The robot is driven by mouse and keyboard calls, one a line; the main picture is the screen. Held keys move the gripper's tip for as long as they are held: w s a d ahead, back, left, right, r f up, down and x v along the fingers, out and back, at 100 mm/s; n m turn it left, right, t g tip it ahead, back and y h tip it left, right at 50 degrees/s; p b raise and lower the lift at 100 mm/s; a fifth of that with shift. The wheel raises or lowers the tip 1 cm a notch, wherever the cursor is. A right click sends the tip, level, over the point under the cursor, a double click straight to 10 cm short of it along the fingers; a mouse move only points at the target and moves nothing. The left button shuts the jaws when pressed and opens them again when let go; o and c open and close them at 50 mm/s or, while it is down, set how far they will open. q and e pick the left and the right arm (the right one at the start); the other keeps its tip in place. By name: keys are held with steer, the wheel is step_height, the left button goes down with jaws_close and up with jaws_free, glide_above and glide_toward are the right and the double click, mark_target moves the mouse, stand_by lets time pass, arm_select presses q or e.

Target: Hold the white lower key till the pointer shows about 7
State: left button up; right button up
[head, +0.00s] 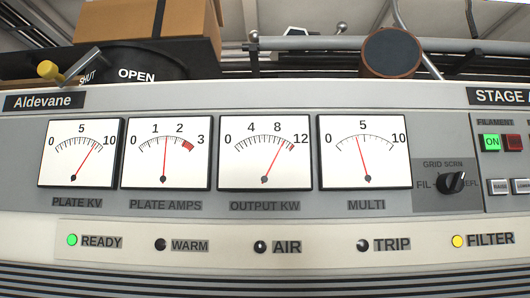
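Two small white keys sit at the right edge of the panel, under the FILAMENT buttons. The left one (498,187) seems to read RAISE. The right one (521,186) seems to read LOWER, but its print is too small to be sure. The PLATE KV meter (80,170) has its red pointer well right of 5, roughly 8. The OUTPUT KW pointer on its meter (245,170) is a little past 8. PLATE AMPS (145,170) shows about 1.5, and MULTI (340,170) a little under 5. Neither gripper is in view.
A lit green ON button (491,143) and a dark red button (514,142) are above the keys. A black selector knob (452,182) is left of them. READY (72,240) glows green and FILTER (457,241) yellow. A yellow-knobbed handle (50,70) shows at upper left.

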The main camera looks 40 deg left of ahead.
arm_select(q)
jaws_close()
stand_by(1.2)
